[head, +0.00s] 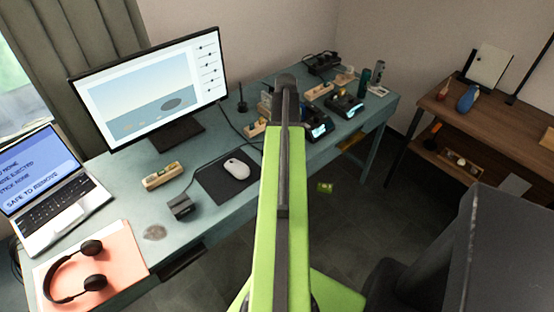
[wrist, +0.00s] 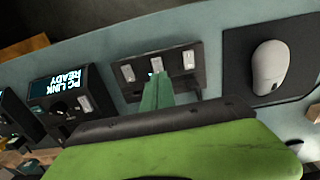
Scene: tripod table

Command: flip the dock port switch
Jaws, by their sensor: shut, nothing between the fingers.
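A dark panel (wrist: 187,84) with several pale switch-like pieces lies on the blue-grey table in the wrist view. One pale piece (wrist: 159,62) is just beyond my fingertips. My gripper (wrist: 157,78) is shut and empty, its green fingers over the panel's middle; I cannot tell whether they touch it. To the left stands a dark dock (wrist: 64,106) with a lit screen reading "PC LINK READY" and pale pieces on its face. In the head view two dark docks with lit screens (head: 320,130) stand right of my arm. My arm hides the panel and my fingers there.
A white mouse (wrist: 270,65) on a black mat lies right of the panel. A wooden shelf (head: 470,125) stands at right.

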